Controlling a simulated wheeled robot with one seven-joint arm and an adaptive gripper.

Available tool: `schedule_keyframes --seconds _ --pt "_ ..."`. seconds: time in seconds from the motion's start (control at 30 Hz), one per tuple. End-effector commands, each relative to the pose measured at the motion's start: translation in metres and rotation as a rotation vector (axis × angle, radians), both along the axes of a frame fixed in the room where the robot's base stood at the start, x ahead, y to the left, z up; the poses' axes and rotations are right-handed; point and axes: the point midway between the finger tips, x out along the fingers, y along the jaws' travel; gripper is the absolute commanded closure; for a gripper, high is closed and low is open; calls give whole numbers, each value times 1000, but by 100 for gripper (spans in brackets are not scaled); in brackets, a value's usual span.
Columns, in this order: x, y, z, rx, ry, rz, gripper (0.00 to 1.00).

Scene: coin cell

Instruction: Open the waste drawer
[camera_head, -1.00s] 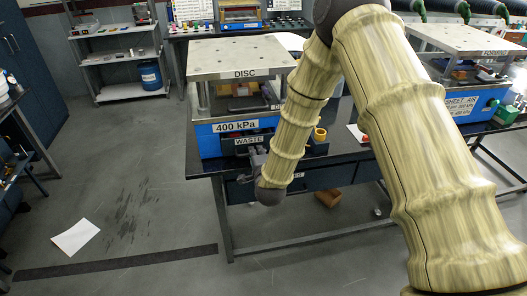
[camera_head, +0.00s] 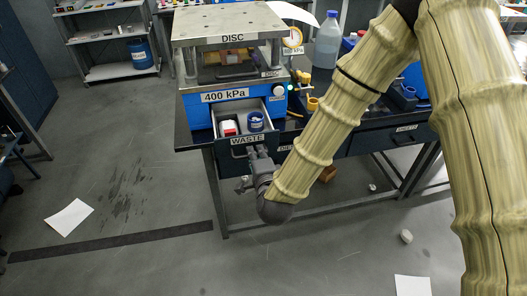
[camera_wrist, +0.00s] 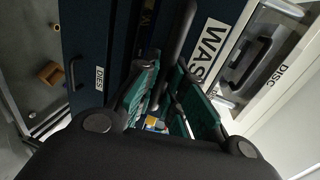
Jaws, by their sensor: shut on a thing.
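The waste drawer (camera_head: 236,158) is pulled out from the blue disc press, with its WASTE label facing front. Inside it are a red-and-white item (camera_head: 229,127) and a blue cup (camera_head: 256,122). My gripper (camera_head: 261,152) is at the drawer front, just right of and below the label. In the wrist view the green-padded fingers (camera_wrist: 167,70) are closed around the dark drawer handle (camera_wrist: 178,35), beside the WASTE label. The fingers hide part of the handle.
The disc press (camera_head: 225,97) stands on the black bench above the drawer. A DIES drawer (camera_head: 404,136) is shut at the right. A plastic bottle (camera_head: 327,40) stands on the bench.

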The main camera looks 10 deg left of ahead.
Motion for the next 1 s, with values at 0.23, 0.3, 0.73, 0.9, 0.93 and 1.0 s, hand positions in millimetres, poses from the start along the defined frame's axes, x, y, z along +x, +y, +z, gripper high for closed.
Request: schedule_keyframes --seconds 0.23,0.3,0.73,0.9,0.93,1.0 --pt "0 -1 0 -1 0 -3 100" --pt "0 -1 0 -1 0 -3 85" --pt "0 -1 0 0 0 -2 66" --pt "-11 -5 2 0 2 -1 66" --pt "-15 -7 3 0 2 -1 66" --pt "-25 -11 5 0 2 -2 66"
